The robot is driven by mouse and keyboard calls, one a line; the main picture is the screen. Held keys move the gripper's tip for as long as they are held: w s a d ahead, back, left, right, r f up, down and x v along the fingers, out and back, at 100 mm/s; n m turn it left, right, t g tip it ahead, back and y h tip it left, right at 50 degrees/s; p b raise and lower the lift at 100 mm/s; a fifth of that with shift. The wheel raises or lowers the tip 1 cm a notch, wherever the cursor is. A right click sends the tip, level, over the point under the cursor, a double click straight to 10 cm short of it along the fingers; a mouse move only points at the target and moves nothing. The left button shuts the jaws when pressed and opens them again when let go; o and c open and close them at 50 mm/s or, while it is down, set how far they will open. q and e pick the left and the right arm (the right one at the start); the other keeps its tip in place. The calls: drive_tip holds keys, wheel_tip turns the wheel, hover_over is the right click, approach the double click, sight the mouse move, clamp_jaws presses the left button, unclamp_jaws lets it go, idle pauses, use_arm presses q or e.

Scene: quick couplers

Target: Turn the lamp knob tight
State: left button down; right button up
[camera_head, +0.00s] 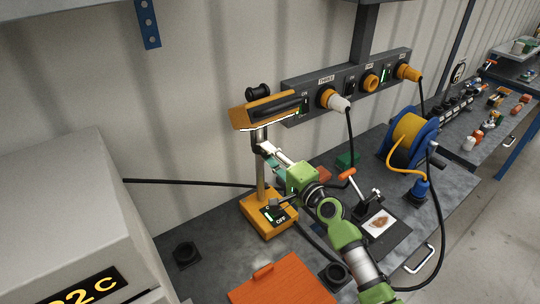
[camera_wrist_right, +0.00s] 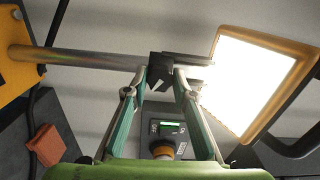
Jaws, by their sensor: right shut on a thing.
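The lamp has an orange head (camera_head: 268,110), an upright metal post (camera_head: 261,178) and an orange base (camera_head: 268,218) with an ON/OFF switch. In the right wrist view the lamp head (camera_wrist_right: 252,82) is lit and the post (camera_wrist_right: 85,58) lies sideways. My right gripper (camera_head: 266,149) reaches the post just below the head. In the wrist view it is shut on a small black knob (camera_wrist_right: 160,68) at the joint between post and head. The fingertips partly hide the knob. My left gripper is not in view.
A socket panel (camera_head: 292,84) with plugged cables is behind the lamp. A blue-and-yellow cable reel (camera_head: 407,137) stands right. Cables cross the bench.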

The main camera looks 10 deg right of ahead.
drive_tip(key=o, duration=1.1)
drive_tip(key=v, duration=1.2)
drive_tip(key=shift+f, duration=0.1)
